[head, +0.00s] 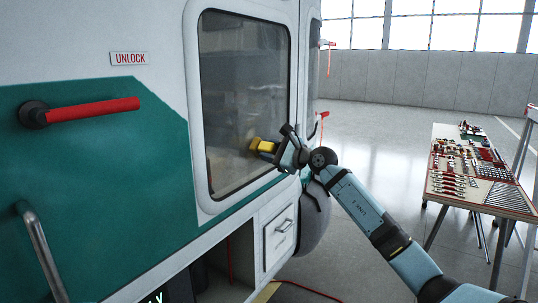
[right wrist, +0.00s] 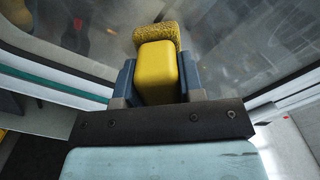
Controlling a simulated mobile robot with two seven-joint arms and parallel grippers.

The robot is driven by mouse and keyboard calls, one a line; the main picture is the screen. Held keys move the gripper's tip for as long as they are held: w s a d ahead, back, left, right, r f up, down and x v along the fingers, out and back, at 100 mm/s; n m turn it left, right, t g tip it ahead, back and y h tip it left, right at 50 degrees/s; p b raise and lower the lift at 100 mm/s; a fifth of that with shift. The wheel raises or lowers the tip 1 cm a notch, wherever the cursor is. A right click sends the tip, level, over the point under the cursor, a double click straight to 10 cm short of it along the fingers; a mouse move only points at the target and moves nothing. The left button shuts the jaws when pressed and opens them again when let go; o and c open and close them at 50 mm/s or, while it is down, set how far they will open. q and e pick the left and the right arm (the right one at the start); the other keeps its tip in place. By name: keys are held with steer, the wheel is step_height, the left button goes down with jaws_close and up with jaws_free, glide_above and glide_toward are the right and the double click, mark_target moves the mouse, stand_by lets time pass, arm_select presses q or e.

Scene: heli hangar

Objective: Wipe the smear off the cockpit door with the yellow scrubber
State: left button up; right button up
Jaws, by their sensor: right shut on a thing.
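My right gripper (head: 283,152) is shut on the yellow scrubber (head: 261,145) in front of the cockpit door window (head: 245,70). In the right wrist view the scrubber's smooth yellow block (right wrist: 156,68) sits between the blue fingers, and its rough pad (right wrist: 157,36) faces the glass. The pad is at or very close to the glass; I cannot tell if it touches. A faint, hazy brownish smear (head: 233,155) shows on the lower part of the glass, left of the scrubber. My left gripper is not in view.
A red door handle (head: 90,111) sticks out at left below an UNLOCK label (head: 129,58). A grey grab bar (head: 42,252) is at lower left. A drawer (head: 279,233) lies below the window. A tool table (head: 480,178) stands at right, with open floor between.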

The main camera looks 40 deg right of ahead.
mark_target(270, 142)
steer(key=shift+r, duration=0.65)
steer(key=shift+s+a+p, duration=0.25)
steer(key=shift+a+p, duration=0.3)
steer(key=shift+a, duration=0.05)
steer(key=shift+s+a+p, duration=0.2)
steer(key=shift+a+p, duration=0.3)
steer(key=shift+a, duration=0.1)
steer(key=shift+s+a+p, duration=0.3)
steer(key=shift+a+p, duration=0.05)
steer(key=shift+a, duration=0.35)
steer(key=shift+r+p, duration=0.5)
steer(key=shift+r, duration=0.45)
steer(key=shift+w+d+f+b, duration=0.1)
steer(key=shift+d+f+b, duration=0.05)
steer(key=shift+d+b, duration=0.3)
steer(key=shift+w+d+b, duration=0.35)
steer(key=shift+d+b, duration=0.3)
steer(key=shift+b, duration=0.1)
steer(key=shift+w+d+b, duration=0.25)
steer(key=shift+d+b, duration=0.15)
steer(key=shift+d, duration=0.4)
